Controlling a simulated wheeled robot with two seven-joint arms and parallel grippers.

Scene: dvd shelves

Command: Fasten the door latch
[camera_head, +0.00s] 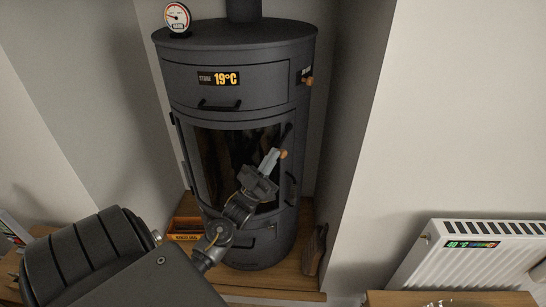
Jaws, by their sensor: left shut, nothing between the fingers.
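A dark grey, rounded stove (238,45) stands in the alcove. Its glass door (212,165) has hinges on the left and appears close to the stove front, though I cannot tell whether it is fully shut. A black curved handle (291,188) is on the right side of the stove front. A small wooden knob (284,154) shows just beside my left gripper (271,158), below a slanted dark bar (286,132); this may be the latch. My left gripper is shut and empty in front of the door's right part. I cannot tell whether it touches the knob. My right gripper is not in view.
A drawer (222,85) with a 19°C display is above the door. A second wooden knob (309,81) is on the stove's right side. A gauge (177,17) stands on top. A wooden box (185,228) is at the lower left; a white radiator (470,255) is at right.

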